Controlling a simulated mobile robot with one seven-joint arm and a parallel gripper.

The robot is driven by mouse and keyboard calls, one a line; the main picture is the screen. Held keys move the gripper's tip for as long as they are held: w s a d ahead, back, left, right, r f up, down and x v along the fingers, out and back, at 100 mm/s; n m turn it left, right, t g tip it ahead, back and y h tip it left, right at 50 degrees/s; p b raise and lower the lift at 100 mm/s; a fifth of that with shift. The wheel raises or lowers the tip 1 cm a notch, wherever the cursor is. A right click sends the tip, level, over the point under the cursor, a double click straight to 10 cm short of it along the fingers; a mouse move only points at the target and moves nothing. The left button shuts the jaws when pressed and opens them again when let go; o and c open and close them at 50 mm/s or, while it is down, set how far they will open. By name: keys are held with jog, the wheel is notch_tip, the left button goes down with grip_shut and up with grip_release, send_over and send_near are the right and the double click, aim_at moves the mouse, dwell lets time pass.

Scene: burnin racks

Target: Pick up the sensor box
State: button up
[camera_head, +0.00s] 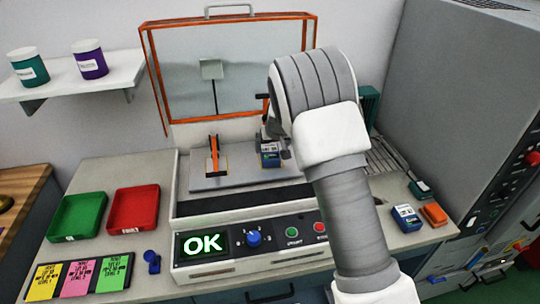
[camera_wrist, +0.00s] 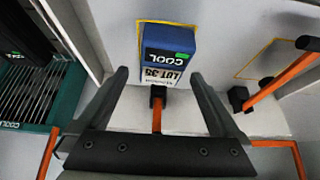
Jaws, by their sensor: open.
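A blue box (camera_head: 270,154) with a white label sits on the grey plate of the test station, just below my gripper (camera_head: 278,140). In the wrist view the box (camera_wrist: 168,52) reads COOL and LOT 35, has a green patch and sits within a yellow outline. My gripper (camera_wrist: 159,78) is open, its two dark fingers pointing toward the box, one toward each side. I cannot tell how far the fingertips are from it. A second blue box (camera_head: 406,218) lies on the bench at the right. My arm hides part of the station.
An orange-handled clamp (camera_head: 213,155) stands left on the plate; another orange handle (camera_wrist: 157,116) shows close to the box. The raised orange-framed clear cover (camera_head: 225,70) stands behind. The panel screen (camera_head: 203,244) reads OK. Green (camera_head: 77,217) and red (camera_head: 133,209) trays stand left; an orange box (camera_head: 434,213) lies right.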

aim_at(270, 151)
jog(key=x, duration=0.4)
jog(key=shift+s+a, duration=0.1)
jog(key=c, duration=1.4)
